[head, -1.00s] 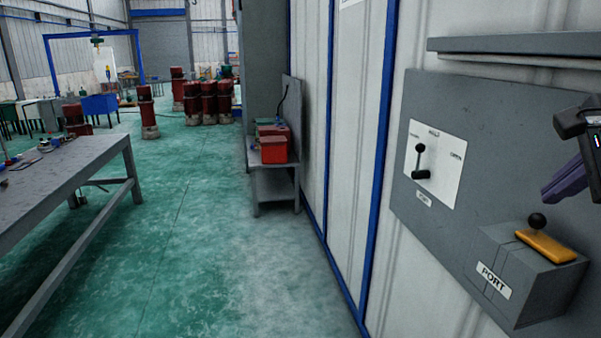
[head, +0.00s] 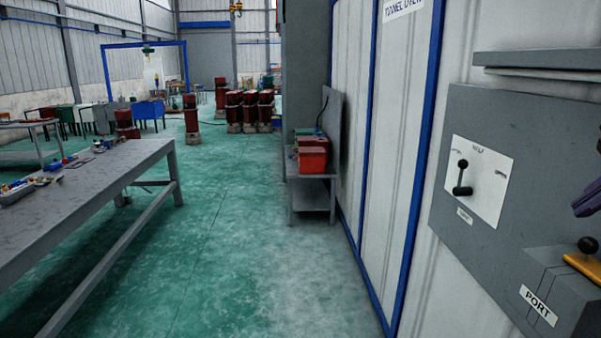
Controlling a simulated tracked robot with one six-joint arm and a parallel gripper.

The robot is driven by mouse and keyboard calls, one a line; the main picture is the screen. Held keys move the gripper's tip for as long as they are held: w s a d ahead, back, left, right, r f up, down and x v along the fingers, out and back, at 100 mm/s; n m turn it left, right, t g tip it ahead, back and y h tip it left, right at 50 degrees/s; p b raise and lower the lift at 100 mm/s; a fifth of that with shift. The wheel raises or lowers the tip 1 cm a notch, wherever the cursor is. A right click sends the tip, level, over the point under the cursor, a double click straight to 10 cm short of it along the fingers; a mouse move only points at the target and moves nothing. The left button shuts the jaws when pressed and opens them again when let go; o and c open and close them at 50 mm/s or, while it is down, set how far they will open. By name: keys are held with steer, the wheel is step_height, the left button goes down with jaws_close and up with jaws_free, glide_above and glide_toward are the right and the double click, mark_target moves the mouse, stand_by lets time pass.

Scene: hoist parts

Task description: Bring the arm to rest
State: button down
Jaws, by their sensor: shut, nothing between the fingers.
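My gripper (head: 584,203) shows only in part at the right edge of the head view, as a purple finger end with a bit of dark body above it. It is shut, with nothing seen in it. It appears in front of the grey wall panel (head: 500,130), above a yellow handle (head: 584,266) with a black knob on the port box (head: 552,290). I cannot tell the gap between them. The rest of the arm is outside the picture.
A white plate (head: 487,205) with a black lever (head: 462,180) is on the panel. A grey shelf (head: 540,60) juts out above. A long grey workbench (head: 100,190) stands left. A small stand (head: 312,192) holds red boxes (head: 312,155). Green floor (head: 230,250) lies open between.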

steer(key=w+a+f+n+y, duration=0.1)
steer(key=w+a+f+n, duration=0.4)
steer(key=w, duration=0.3)
steer(key=s+a+f+n, duration=0.4)
steer(key=a+f+n, duration=0.1)
steer(key=a+f, duration=0.3)
steer(key=s+a+f+n+g+y, duration=0.1)
steer(key=s+a+f+n, duration=0.3)
steer(key=a+f, duration=0.4)
steer(key=s+a+f+n+g+y, duration=0.1)
steer(key=s+a+f+n, duration=0.3)
steer(key=a+f+n, duration=0.2)
step_height(320, 180, down, 2)
steer(key=a, duration=0.2)
steer(key=shift+a+n, duration=0.3)
steer(key=shift+a, duration=0.05)
steer(key=shift+s+f, duration=0.1)
